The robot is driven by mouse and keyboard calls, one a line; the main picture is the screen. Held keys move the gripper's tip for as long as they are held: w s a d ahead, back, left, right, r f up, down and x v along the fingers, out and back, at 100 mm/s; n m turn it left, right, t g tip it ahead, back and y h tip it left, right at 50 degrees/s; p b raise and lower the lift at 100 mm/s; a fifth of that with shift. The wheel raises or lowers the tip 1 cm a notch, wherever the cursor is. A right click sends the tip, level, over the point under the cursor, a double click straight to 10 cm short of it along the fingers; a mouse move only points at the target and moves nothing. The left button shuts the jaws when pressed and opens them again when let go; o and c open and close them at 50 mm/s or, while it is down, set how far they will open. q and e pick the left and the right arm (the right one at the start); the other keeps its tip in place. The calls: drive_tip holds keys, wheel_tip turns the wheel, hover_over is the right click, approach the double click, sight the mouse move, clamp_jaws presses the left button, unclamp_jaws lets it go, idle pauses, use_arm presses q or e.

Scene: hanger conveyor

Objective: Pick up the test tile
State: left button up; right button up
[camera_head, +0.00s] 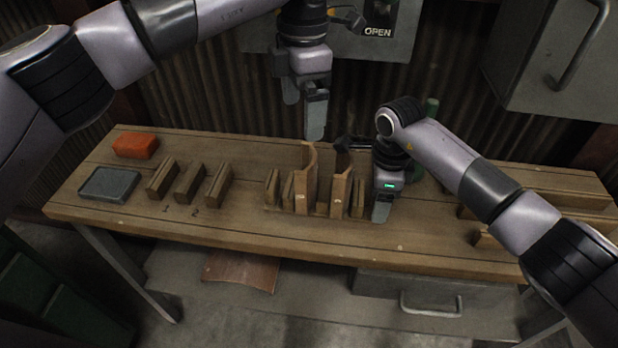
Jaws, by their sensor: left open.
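My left gripper (303,110) hangs open and empty, fingers down, above the back edge of the wooden bench (240,228). My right gripper (382,205) is low over the bench, just right of a wooden holder (306,190); only one fingertip shows clearly, so its opening cannot be told. No piece is plainly marked as the test tile. A flat reddish-brown sheet (240,270) lies below the bench's front edge, and it may be the tile. Both grippers are well away from it.
An orange block (135,146) and a grey tray (108,185) are at the bench's left end. Wooden blocks (190,183) stand beside them, near the marks 1 and 2. More wooden strips (555,180) lie at right. A grey cabinet (560,60) hangs upper right.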

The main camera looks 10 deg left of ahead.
use_arm(q)
drive_tip(key=f+m, duration=0.2)
drive_tip(key=f, duration=0.1)
drive_tip(key=f+m, duration=0.2)
drive_tip(key=f, duration=0.2)
drive_tip(key=d+f+m, duration=0.1)
drive_tip(key=f, duration=0.2)
drive_tip(key=shift+w+f+m, duration=0.15)
drive_tip(key=shift+f+m, duration=0.1)
drive_tip(key=shift+m, duration=0.15)
drive_tip(key=c, duration=1.2)
wheel_tip(320, 180, up, 10)
hover_over(309, 153)
drive_tip(key=s, duration=0.3)
drive_tip(key=shift+s+d, duration=0.1)
drive_tip(key=shift+d, duration=0.1)
use_arm(e)
drive_tip(key=o, duration=1.2)
